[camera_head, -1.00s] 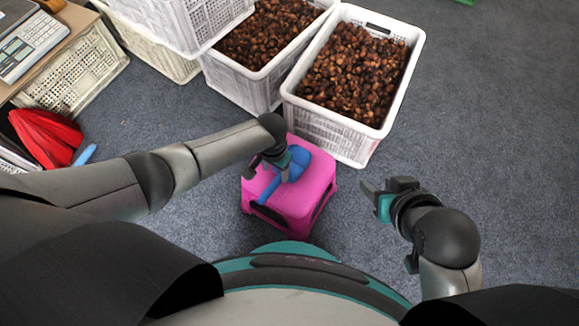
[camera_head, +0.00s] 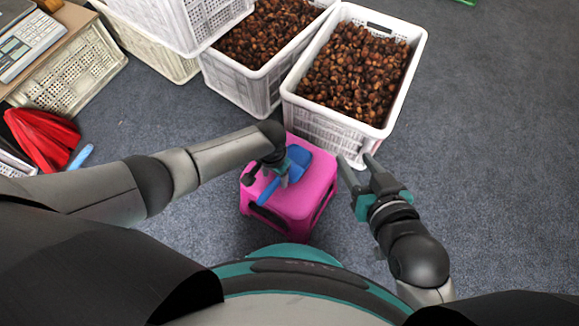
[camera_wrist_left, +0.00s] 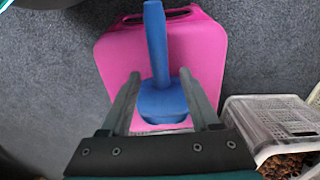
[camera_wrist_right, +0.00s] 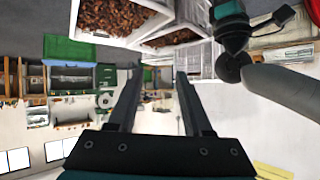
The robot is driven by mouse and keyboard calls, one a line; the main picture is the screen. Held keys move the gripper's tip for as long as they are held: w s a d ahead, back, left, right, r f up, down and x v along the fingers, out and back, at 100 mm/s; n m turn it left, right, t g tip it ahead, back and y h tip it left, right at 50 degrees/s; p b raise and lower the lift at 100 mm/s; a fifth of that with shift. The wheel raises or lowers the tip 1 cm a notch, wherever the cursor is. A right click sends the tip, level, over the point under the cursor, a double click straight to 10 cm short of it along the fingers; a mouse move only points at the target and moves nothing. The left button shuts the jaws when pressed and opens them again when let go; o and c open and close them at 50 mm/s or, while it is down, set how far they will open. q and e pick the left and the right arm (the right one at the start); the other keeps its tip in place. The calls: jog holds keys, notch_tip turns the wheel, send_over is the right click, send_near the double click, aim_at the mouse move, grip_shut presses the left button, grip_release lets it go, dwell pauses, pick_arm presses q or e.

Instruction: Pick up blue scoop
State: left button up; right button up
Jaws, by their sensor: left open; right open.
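The blue scoop (camera_head: 298,158) lies on top of the pink stool (camera_head: 308,203). In the left wrist view the scoop's handle (camera_wrist_left: 155,45) points away across the pink stool top (camera_wrist_left: 204,55), and its wider part is near my fingers. My left gripper (camera_head: 277,176) is open above the scoop; in the left wrist view its fingers (camera_wrist_left: 164,88) stand on either side of it, and I cannot tell whether they touch it. My right gripper (camera_head: 358,170) is open and empty, to the right of the stool. In the right wrist view nothing is between its fingers (camera_wrist_right: 158,78).
White crates of chestnuts (camera_head: 335,128) stand just behind the stool. A red bag-like item (camera_head: 42,138) and another blue-handled thing (camera_head: 82,156) are at the left, below a table with a scale (camera_head: 30,45). The grey floor is free at the right.

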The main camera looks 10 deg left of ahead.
aim_at(275, 182)
pick_arm(q)
jog(key=shift+s+f+b, duration=0.15)
jog(key=shift+f+b, duration=0.25)
jog(key=shift+f, duration=0.5)
jog(key=shift+f+b, duration=0.5)
jog(key=shift+b, duration=0.15)
jog(key=shift+f, duration=0.2)
pick_arm(e)
jog(key=shift+s+a+r+m+t+y, duration=0.1)
jog(key=shift+a+r+t+y, duration=0.35)
jog(key=shift+t, duration=0.35)
jog(key=shift+s+a+r+m+t+y, duration=0.1)
jog(key=shift+s+a+r+t+y, duration=0.1)
jog(key=shift+a+r+t, duration=0.4)
jog(key=shift+s+a+r+m+t+y, duration=0.1)
jog(key=shift+a+r+t+y, duration=0.25)
jog(key=shift+a+t, duration=0.5)
jog(key=shift+d, duration=0.2)
pick_arm(q)
grip_shut()
